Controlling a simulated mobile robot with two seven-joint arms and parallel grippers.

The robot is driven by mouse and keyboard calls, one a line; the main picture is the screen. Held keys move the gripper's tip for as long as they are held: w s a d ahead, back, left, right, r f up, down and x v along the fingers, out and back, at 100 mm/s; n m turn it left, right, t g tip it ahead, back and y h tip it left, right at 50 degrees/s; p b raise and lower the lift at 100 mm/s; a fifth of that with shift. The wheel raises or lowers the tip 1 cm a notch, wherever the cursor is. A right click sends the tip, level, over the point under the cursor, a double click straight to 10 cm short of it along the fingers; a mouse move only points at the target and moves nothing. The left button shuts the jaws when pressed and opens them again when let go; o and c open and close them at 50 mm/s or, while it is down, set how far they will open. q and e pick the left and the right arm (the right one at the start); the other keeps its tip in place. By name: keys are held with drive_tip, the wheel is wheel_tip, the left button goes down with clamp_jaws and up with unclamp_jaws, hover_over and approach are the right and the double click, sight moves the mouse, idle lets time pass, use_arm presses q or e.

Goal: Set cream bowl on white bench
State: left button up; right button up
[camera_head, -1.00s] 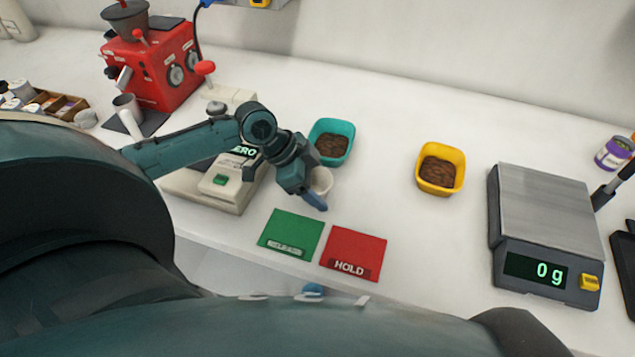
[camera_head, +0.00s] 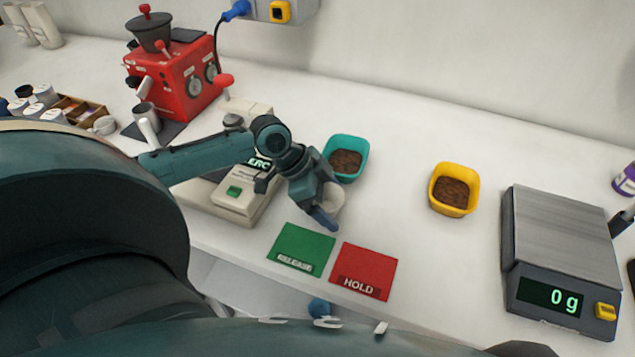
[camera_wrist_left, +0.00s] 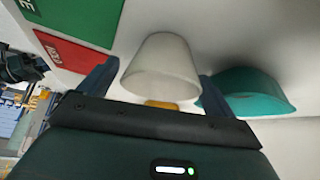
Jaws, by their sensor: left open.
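The cream bowl (camera_head: 334,201) is at the middle of the white bench (camera_head: 400,140), partly hidden behind my left gripper (camera_head: 325,212). In the left wrist view the bowl (camera_wrist_left: 160,68) is between the two spread fingers of my left gripper (camera_wrist_left: 160,85), with light showing at both sides. The gripper is open around it. I cannot tell whether the bowl's base rests on the bench. My right gripper is not in view.
A teal tub (camera_head: 346,158) stands close behind the bowl. Green (camera_head: 301,249) and red HOLD (camera_head: 364,271) cards lie in front. A yellow tub (camera_head: 454,189) and a scale (camera_head: 562,255) reading 0 g are to the right. A beige device (camera_head: 235,203) is left.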

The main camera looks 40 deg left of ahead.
use_arm(q)
drive_tip(key=v, duration=1.1)
drive_tip(key=shift+a+r, duration=0.15)
drive_tip(key=shift+r, duration=0.05)
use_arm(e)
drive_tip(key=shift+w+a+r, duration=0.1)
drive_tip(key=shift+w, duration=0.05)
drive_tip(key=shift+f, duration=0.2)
